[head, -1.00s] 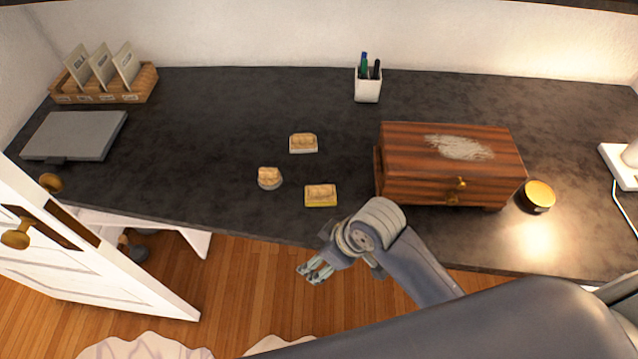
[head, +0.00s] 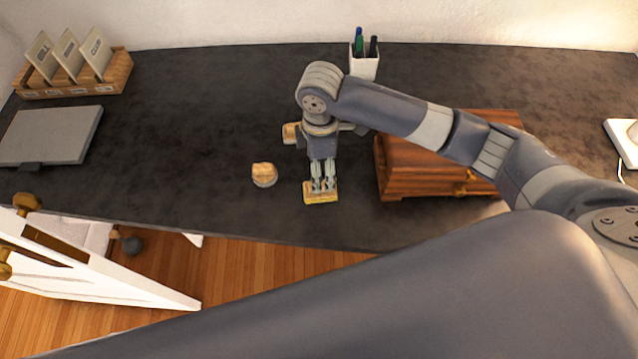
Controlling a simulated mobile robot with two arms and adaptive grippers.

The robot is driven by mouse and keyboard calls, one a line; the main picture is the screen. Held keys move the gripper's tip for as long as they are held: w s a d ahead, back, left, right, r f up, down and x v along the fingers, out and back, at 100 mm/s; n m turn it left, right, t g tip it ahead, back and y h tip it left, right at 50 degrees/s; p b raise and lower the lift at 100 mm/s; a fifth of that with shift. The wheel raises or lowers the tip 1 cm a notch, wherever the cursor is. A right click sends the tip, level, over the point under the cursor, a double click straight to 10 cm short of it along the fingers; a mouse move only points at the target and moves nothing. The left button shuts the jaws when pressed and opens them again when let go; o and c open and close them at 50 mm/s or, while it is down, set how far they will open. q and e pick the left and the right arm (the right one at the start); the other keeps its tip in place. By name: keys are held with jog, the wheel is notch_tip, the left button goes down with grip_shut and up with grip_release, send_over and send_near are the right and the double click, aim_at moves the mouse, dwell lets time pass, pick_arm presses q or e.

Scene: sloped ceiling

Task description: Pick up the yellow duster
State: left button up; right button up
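The yellow duster (head: 321,197), a small block with a tan wooden top and a yellow base, lies on the dark desk near its front edge. My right gripper (head: 324,186) points down directly over it. Its two fingers stand a little apart, with the tips at the duster's top and far side. They hide part of the duster, and I cannot tell whether they touch it. The duster rests on the desk. My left gripper is not in view.
A round-based duster (head: 264,174) lies just left, and a pale-based one (head: 290,133) behind is partly hidden by my arm. A wooden chest (head: 395,178) stands close on the right. A pen cup (head: 364,66) stands at the back. The desk's left middle is clear.

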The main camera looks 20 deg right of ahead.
notch_tip(320, 180, down, 3)
jog(key=shift+r, duration=0.15)
jog(key=shift+f, duration=0.4)
notch_tip(320, 180, down, 5)
jog(key=shift+r+p, duration=0.1)
jog(key=shift+p, duration=0.9)
jog(key=shift+f, duration=0.35)
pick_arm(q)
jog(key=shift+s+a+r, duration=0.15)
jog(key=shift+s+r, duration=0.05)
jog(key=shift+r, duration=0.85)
pick_arm(e)
jog(key=c, duration=1.1)
